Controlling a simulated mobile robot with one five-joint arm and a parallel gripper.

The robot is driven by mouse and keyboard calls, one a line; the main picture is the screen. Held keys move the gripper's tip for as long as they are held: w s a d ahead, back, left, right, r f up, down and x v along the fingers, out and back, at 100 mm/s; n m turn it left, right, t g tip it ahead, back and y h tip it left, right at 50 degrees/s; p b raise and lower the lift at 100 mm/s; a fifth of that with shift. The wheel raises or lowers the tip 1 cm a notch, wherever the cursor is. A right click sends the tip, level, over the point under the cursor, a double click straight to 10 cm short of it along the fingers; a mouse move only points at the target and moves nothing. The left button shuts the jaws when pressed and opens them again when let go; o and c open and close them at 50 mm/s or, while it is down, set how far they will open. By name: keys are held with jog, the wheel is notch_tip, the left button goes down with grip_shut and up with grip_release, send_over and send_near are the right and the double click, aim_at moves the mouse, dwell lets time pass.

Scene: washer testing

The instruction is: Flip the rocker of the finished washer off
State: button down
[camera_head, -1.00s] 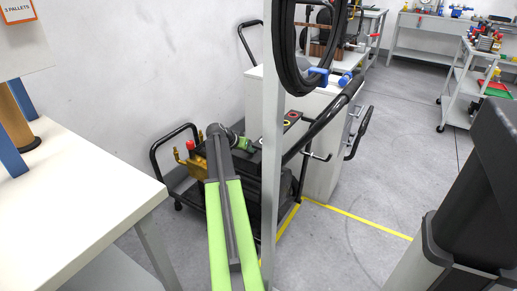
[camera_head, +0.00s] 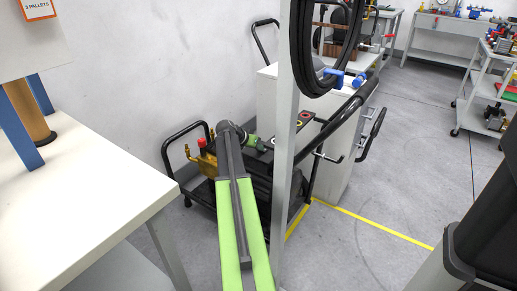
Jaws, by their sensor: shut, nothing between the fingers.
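A black pressure washer (camera_head: 262,166) with a brass pump (camera_head: 207,162) and a red knob (camera_head: 202,142) stands low on a cart against the wall. A dark panel with yellow and red rings (camera_head: 301,122) shows just right of the grey post. I cannot make out a rocker or its position. My green arm reaches from the bottom edge toward the washer. Its dark joint and a short green part beyond it overlap the washer in the picture. My gripper's fingers cannot be made out, and any contact is hidden.
A grey upright post (camera_head: 284,200) with a coiled black hose (camera_head: 312,60) crosses the view. A white table (camera_head: 90,190) is at left.

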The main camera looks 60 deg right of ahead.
notch_tip(320, 180, up, 5)
jog(key=p, duration=0.5)
jog(key=shift+w+r, duration=0.15)
jog(key=shift+r, duration=0.05)
jog(key=s+a+p+v, duration=0.1)
jog(key=p+v, duration=0.4)
jog(key=v, duration=0.3)
jog(key=shift+p, duration=0.4)
jog(key=shift+a, duration=0.15)
